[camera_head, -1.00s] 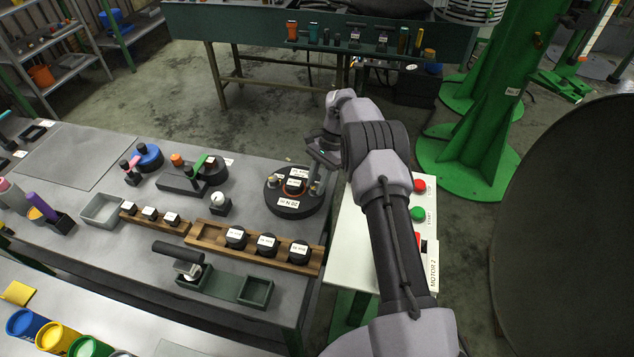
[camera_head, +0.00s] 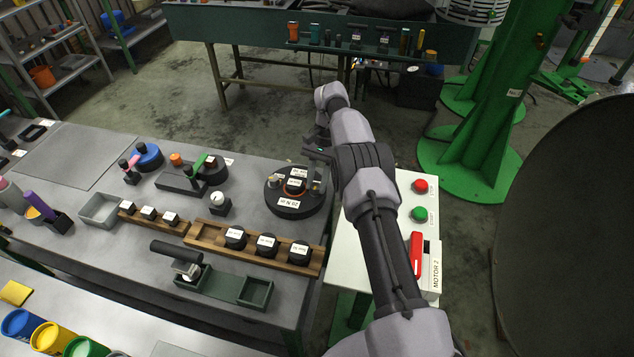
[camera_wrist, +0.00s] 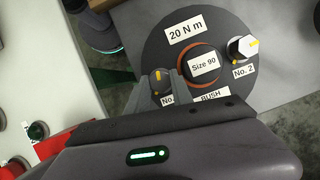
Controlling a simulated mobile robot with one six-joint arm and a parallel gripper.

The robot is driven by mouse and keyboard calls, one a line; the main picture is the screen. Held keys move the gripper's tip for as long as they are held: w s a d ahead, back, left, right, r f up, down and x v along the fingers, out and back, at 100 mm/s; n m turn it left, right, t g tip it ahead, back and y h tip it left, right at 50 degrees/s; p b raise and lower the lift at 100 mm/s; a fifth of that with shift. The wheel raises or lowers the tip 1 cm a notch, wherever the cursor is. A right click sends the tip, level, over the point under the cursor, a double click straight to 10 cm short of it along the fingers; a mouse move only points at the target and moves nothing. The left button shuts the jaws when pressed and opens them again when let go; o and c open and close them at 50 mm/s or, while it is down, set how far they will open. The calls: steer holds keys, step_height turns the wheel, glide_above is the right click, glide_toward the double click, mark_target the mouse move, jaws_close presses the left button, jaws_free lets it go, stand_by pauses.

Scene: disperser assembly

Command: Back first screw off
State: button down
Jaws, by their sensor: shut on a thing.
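The round dark disc (camera_head: 299,208) stands on the grey bench near its right end.
A wooden rack (camera_head: 210,235) with several dark pieces and a green tray (camera_head: 222,287) lie in front of the disc.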

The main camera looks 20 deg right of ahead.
steer(key=c, duration=1.1)
jaws_free()
